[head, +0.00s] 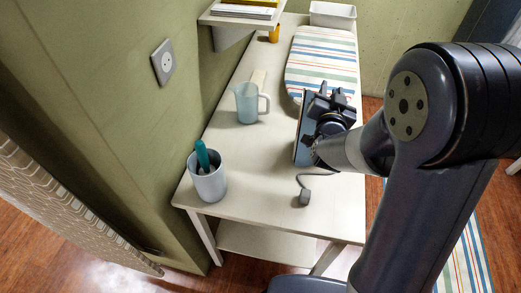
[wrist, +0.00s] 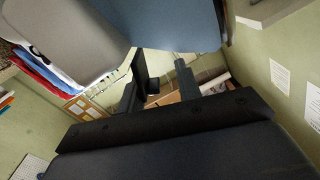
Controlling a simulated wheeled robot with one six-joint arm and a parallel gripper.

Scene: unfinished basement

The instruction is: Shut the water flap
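A blue iron (head: 303,139) with a pale edge stands on the light table, partly hidden behind my gripper. Its dark cord and plug lie in front of it on the table. The water flap cannot be made out in either view. My gripper (head: 331,101) is at the iron's upper right in the head view; whether they touch is unclear. In the wrist view my gripper (wrist: 160,84) has its two dark fingers apart, with nothing visible between them. A large blue surface (wrist: 180,22), probably the iron, fills the top of that view close to the fingers.
On the table (head: 255,185) stand a translucent jug (head: 247,104), a grey cup (head: 209,181) with a teal-handled tool, and an orange container (head: 274,35). A striped ironing board (head: 321,58) lies behind my gripper. A shelf (head: 240,16) juts from the left wall.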

